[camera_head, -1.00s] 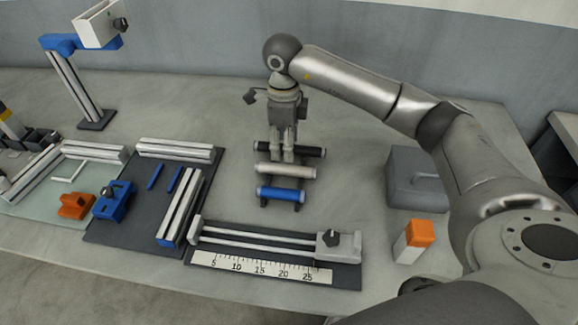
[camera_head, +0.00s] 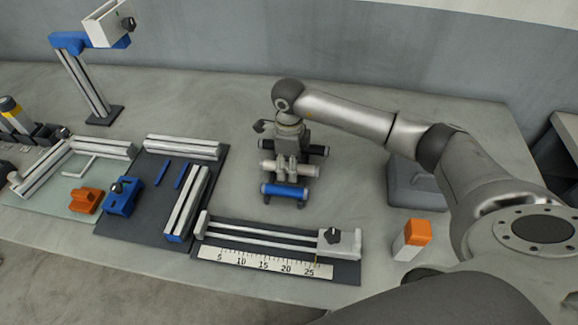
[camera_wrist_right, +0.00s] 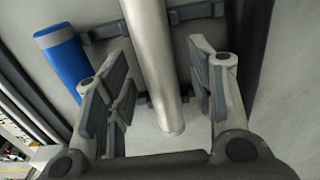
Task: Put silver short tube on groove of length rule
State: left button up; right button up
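The silver short tube (camera_head: 310,171) lies on a small dark rack, between a blue tube (camera_head: 285,190) and a black tube (camera_head: 317,150). My right gripper (camera_head: 285,172) is down over its middle, hiding part of it. In the right wrist view my right gripper (camera_wrist_right: 158,85) is open, with one finger on each side of the silver tube (camera_wrist_right: 152,50) and a gap on both sides. The blue tube (camera_wrist_right: 62,60) lies outside the left finger. The length rule (camera_head: 265,264) has two rails forming a groove (camera_head: 262,238), which is empty. My left gripper is not in view.
An orange-topped block (camera_head: 412,239) and a grey box (camera_head: 413,187) stand to the right. A dark mat with rails and a blue clamp (camera_head: 122,197) lies to the left. Clear table lies between the rack and the length rule.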

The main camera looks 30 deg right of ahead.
jog(key=c, duration=1)
jog(key=shift+r, duration=0.1)
